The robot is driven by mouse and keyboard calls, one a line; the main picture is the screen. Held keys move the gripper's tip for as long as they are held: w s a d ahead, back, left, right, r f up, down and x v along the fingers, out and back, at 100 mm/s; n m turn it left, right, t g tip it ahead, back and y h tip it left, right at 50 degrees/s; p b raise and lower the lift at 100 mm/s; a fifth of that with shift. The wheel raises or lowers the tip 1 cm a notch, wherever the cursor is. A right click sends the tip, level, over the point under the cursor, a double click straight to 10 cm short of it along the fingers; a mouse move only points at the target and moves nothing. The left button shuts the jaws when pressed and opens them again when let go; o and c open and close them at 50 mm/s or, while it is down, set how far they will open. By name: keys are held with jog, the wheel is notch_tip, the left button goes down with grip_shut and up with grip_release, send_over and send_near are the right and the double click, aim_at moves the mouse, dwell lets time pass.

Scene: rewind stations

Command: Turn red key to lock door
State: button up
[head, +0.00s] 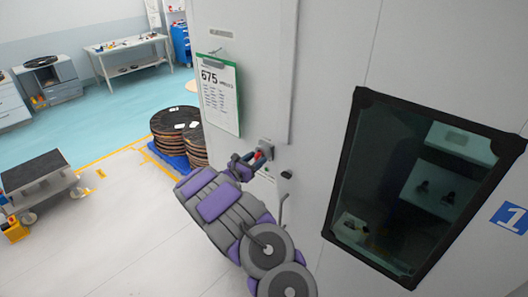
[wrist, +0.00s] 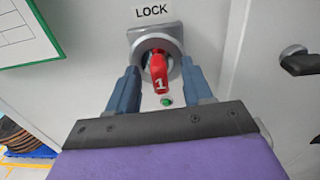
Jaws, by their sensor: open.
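The red key (wrist: 158,70), marked with a 1, sits in a round grey lock on the door panel, under a label reading LOCK (wrist: 153,12). Its handle points down in the wrist view. My gripper (wrist: 163,78) is open, with one blue-grey finger on each side of the key. I cannot tell whether either finger touches it. In the head view, my gripper (head: 250,160) is at the lock, and only a little red of the key (head: 258,155) shows past it. A small green light (wrist: 167,100) shows just below the key.
A black door handle (wrist: 298,61) is to the right of the lock. A clipboard (head: 218,95) hangs above left of it. A dark-framed window (head: 350,112) is at right. Stacked reels (head: 176,121) stand behind my arm. The floor at left is mostly open around a cart (head: 35,170).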

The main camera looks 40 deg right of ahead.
jog(key=s+a+b, duration=0.1)
jog(key=a+b, duration=0.1)
jog(key=a, duration=1.5)
jog(key=shift+s+a+b, duration=0.2)
jog(key=shift+s+b, duration=0.1)
jog(key=shift+b, duration=0.1)
jog(key=shift+s, duration=0.1)
jog(key=s+a+r+m+g+y+b, duration=0.15)
jog(key=s+m+g+y+b, duration=0.9)
jog(key=s, duration=1.15)
jog(key=s+a+f+m+t+y+b, duration=0.3)
jog(key=s+a+f, duration=0.3)
jog(key=s+a, duration=0.3)
jog(key=s+a+f+m+t+y+b, duration=0.4)
jog(key=s+a, duration=0.5)
jog(key=a, duration=0.7)
notch_tip(320, 180, down, 3)
jog(key=m+b, duration=0.2)
jog(key=shift+s+r+b, duration=0.15)
jog(key=shift+s+b, duration=0.15)
jog(key=shift+s, duration=0.1)
